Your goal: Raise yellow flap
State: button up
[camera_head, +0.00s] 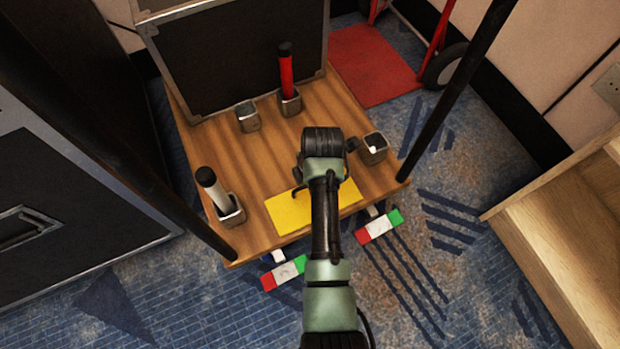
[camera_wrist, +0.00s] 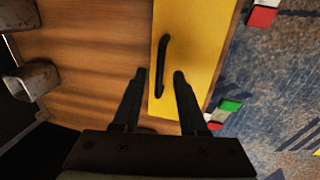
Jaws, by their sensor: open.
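The yellow flap (camera_head: 288,212) lies flat on the wooden table top near its front edge, partly hidden by my arm in the head view. In the wrist view the flap (camera_wrist: 205,50) runs from top to bottom of the picture, with a dark curved handle (camera_wrist: 163,60) on it. My gripper (camera_wrist: 160,73) is open and empty, its two fingers pointing at the flap. The handle shows between the fingertips in the picture; I cannot tell how far below them it is. My fingertips are hard to make out in the head view.
On the wooden table (camera_head: 200,130) stand a red rod (camera_head: 286,75) in a metal cup, a white-grey rod (camera_head: 212,188) in another, and further cups (camera_head: 247,117) (camera_head: 374,149). Red-white-green blocks (camera_head: 379,227) (camera_head: 285,272) are at the front edge. Dark posts (camera_head: 455,95) flank the table.

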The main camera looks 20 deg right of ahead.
grip_shut()
jog(key=shift+s, duration=0.1)
dwell(1.2)
